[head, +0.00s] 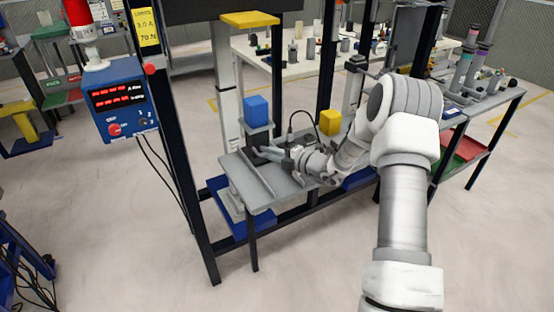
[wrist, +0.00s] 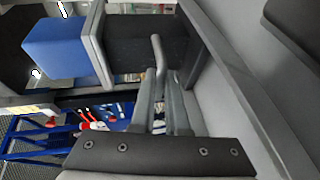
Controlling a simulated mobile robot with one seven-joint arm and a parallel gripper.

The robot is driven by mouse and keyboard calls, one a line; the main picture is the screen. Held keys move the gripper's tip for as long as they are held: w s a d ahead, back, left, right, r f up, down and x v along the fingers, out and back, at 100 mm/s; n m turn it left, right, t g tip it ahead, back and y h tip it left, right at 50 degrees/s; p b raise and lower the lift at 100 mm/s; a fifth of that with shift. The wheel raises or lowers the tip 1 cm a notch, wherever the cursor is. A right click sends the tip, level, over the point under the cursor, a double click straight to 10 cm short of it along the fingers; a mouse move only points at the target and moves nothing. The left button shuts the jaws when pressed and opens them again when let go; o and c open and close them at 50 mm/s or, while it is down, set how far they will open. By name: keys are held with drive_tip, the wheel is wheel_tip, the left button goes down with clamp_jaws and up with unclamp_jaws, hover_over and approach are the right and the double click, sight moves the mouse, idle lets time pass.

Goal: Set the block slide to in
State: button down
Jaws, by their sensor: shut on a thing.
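The block slide is a dark carriage (wrist: 150,38) with a grey top plate bearing a blue block (wrist: 62,50). In the head view the blue block (head: 256,110) sits at the left part of the grey bench (head: 262,196). My gripper (wrist: 162,80) is shut on the slide's grey bar handle (wrist: 157,48), which sticks out between the fingertips. In the head view my gripper (head: 266,153) reaches in from the right, low beside the carriage. The exact contact is partly hidden by the fingers.
A grey rail (wrist: 232,70) runs along the carriage. A yellow block (head: 330,122) stands farther right, behind my arm. Dark frame posts (head: 182,130) and a blue control box (head: 120,97) flank the bench at left. Blue trays (head: 238,228) lie below.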

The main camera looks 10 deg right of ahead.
drive_tip(key=shift+w+r, duration=0.1)
drive_tip(key=shift+w, duration=0.35)
drive_tip(key=shift+a, duration=0.1)
drive_tip(key=c, duration=0.9)
unclamp_jaws()
drive_tip(key=p+v, duration=0.2)
drive_tip(key=v, duration=1.5)
drive_tip(key=shift+s+p, duration=0.15)
drive_tip(key=shift+p, duration=0.15)
